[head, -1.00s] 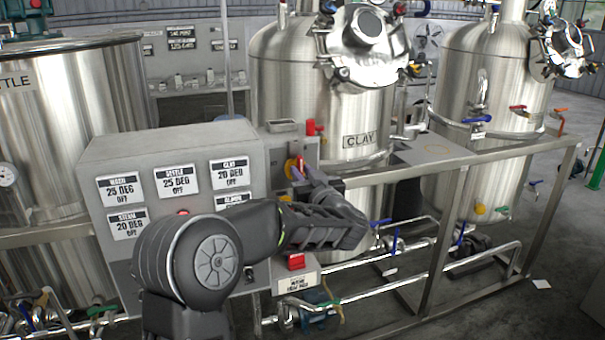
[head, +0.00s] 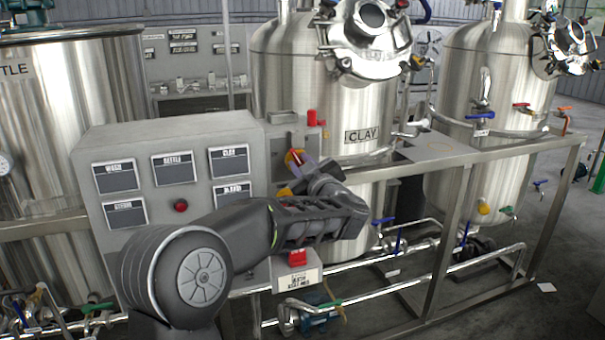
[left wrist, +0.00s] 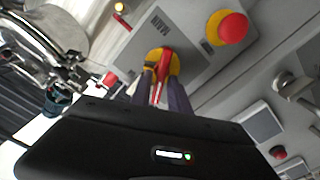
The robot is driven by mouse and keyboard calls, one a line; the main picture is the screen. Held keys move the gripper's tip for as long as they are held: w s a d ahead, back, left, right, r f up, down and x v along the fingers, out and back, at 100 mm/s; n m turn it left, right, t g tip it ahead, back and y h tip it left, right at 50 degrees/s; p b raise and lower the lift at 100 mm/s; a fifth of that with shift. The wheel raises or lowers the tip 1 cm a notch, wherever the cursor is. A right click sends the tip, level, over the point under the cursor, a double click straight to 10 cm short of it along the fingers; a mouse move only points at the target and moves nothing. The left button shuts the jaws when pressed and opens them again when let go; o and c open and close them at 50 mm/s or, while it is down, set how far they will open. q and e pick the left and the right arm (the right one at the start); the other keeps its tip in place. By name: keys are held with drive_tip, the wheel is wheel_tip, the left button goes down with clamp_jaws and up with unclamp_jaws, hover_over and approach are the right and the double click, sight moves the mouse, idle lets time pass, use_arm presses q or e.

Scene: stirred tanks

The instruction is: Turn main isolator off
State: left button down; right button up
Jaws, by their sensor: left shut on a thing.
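The main isolator is a red handle on a yellow round base (head: 293,157), on the right part of the grey control cabinet (head: 170,143). In the left wrist view the red handle (left wrist: 163,68) stands between my two finger tips. My left gripper (head: 303,167) is shut on this handle, and its fingers and wrist hide part of it in the head view. In the head view the handle lies at a slant. The cabinet's displays (head: 174,168) are dark, with only their name strips lit. My right gripper is in neither view.
A red mushroom button on yellow (left wrist: 232,28) sits close to the isolator. A red push button (head: 181,206) is among the displays. A steel tank marked CLAY (head: 300,85) stands behind, and a steel frame rail (head: 470,158) runs to the right.

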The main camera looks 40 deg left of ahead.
use_arm(q)
drive_tip(key=shift+s+a+f+n+b, duration=0.1)
drive_tip(key=shift+f+n+b, duration=0.1)
drive_tip(key=shift+n+b, duration=1.65)
drive_tip(key=shift+s+f+n+b, duration=0.1)
drive_tip(key=shift+f+n+b, duration=0.15)
drive_tip(key=shift+n+b, duration=1.6)
drive_tip(key=shift+s+a+f+n+b, duration=0.1)
drive_tip(key=shift+f+n+b, duration=0.1)
drive_tip(key=shift+n+b, duration=1.65)
drive_tip(key=shift+n+p, duration=0.45)
drive_tip(key=shift+n, duration=0.1)
drive_tip(key=c, duration=1.5)
unclamp_jaws()
drive_tip(key=shift+o, duration=0.2)
drive_tip(key=shift+d, duration=0.1)
